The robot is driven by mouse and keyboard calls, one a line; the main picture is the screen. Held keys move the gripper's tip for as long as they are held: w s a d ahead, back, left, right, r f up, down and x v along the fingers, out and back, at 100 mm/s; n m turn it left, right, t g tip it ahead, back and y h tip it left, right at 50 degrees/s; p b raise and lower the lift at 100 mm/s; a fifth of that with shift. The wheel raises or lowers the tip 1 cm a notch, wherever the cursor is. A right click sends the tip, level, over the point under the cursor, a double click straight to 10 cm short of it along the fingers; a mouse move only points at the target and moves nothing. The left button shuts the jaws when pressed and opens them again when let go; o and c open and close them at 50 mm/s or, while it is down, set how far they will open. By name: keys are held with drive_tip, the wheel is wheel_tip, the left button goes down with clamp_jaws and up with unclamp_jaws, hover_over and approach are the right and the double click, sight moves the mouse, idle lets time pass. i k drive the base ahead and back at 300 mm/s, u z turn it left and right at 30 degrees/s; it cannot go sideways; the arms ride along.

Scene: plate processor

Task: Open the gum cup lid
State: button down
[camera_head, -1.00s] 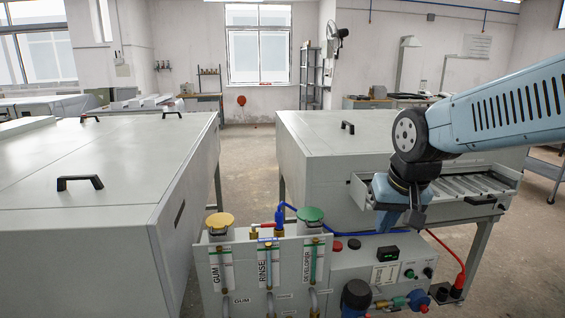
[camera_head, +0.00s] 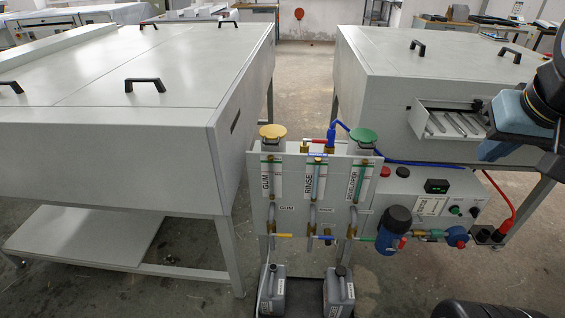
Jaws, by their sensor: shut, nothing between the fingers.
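The gum cup lid (camera_head: 272,131) is a yellow round cap. It sits on the clear gum cup (camera_head: 271,150) at the left end of the panel, above the GUM label, and looks closed. My gripper (camera_head: 488,152) is at the right, in front of the right-hand machine and its open tray. It is shut and empty, well to the right of the gum cup and apart from it. Part of my arm is cut off by the right edge.
A green developer lid (camera_head: 363,136) stands right of the gum lid, with a rinse pipe and blue tap (camera_head: 332,132) between them. A control box (camera_head: 435,195) is to the right. Large cabinets stand on both sides. Two bottles (camera_head: 339,290) are below. Floor (camera_head: 300,75) shows between the cabinets.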

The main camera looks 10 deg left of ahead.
sight(271, 132)
drive_tip(key=z, duration=0.1)
drive_tip(key=k, duration=0.5)
drive_tip(key=z, duration=0.7)
drive_tip(key=i, duration=0.85)
drive_tip(key=u, duration=0.8)
